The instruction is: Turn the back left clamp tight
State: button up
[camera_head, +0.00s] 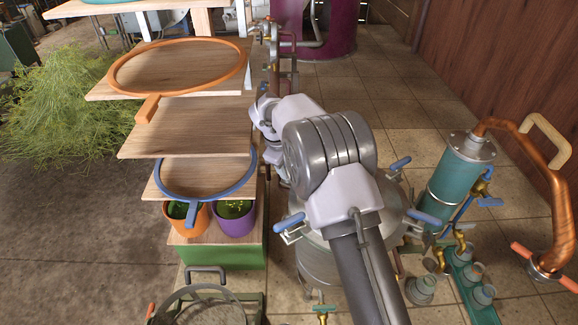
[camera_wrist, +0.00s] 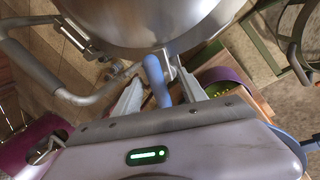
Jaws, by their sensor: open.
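The steel still pot (camera_head: 315,265) stands on the floor, partly hidden behind my arm in the head view. Its rounded steel side fills the top of the wrist view (camera_wrist: 150,20). One clamp has a blue handle (camera_wrist: 156,80), seen in the wrist view between the open fingers of my gripper (camera_wrist: 157,92); I cannot tell whether they touch it. In the head view my arm hides the pot's back left, where this clamp appears to be. Other blue clamp handles show at the front left (camera_head: 289,222), back right (camera_head: 400,163) and front right (camera_head: 428,218).
Wooden shelves with an orange hoop (camera_head: 120,85) and a blue hoop (camera_head: 163,180) stand close left of my arm. Below are an orange pot (camera_head: 197,222) and a purple pot (camera_head: 232,224). A teal condenser (camera_head: 455,180) with a copper pipe (camera_head: 555,190) stands right.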

jog(key=p+v, duration=0.2)
jog(key=v, duration=1.4)
jog(key=shift+r, duration=0.2)
dwell(0.4)
